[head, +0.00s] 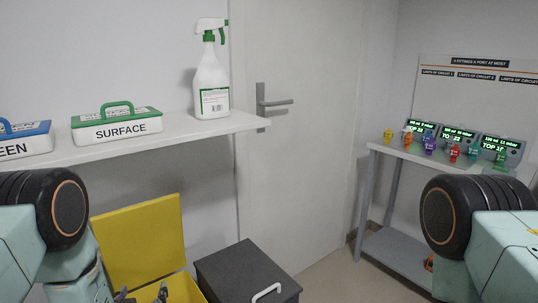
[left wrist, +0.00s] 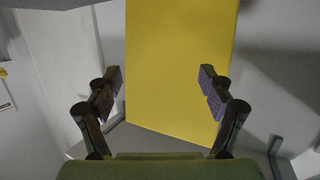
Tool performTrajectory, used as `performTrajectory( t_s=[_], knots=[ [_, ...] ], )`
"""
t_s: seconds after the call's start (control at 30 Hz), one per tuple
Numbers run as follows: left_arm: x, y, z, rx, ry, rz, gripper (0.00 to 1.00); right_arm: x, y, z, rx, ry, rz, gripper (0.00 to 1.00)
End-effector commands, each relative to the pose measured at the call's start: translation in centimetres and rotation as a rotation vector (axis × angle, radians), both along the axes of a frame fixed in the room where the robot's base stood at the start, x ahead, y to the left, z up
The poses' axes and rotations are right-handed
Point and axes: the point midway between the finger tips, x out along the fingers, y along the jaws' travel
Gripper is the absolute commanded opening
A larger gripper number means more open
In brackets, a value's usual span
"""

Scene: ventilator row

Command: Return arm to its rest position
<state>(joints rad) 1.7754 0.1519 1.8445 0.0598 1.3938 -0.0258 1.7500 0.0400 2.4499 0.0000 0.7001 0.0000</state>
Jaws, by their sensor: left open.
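My left arm comes in at the lower left of the head view. Its gripper (head: 142,294) shows only partly at the bottom edge, in front of the open yellow bin (head: 187,286). In the left wrist view my left gripper (left wrist: 160,82) is open, its two fingers wide apart with nothing between them. The raised yellow lid (left wrist: 178,65) fills the space behind the fingers; it also stands upright in the head view (head: 140,238). My right arm shows at the lower right of the head view, but its gripper is out of the picture.
A wall shelf (head: 170,134) holds a green-lidded SURFACE box (head: 117,127), a blue-lidded box (head: 22,143) and a spray bottle (head: 211,85). A dark lidded bin (head: 246,272) stands beside the yellow one. A bench (head: 420,158) at right carries coloured fittings and displays. A door (head: 300,150) is behind.

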Motion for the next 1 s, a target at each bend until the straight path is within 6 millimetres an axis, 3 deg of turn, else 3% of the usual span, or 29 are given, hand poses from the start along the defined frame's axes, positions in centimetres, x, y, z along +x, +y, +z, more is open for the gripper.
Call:
performTrajectory(
  t_s=[0.37, 1.0],
  knots=[
    [-3.3, -1.0, 4.0, -0.002, 0.002, -0.159, 0.81, 0.0, 0.0, 3.0, 0.0, 0.0, 0.0, 0.0],
    [-9.3, -5.9, 11.5, -0.003, -0.001, -0.437, 0.81, 0.0, 0.0, 7.0, 0.0, 0.0, 0.0, 0.0]
  ],
)
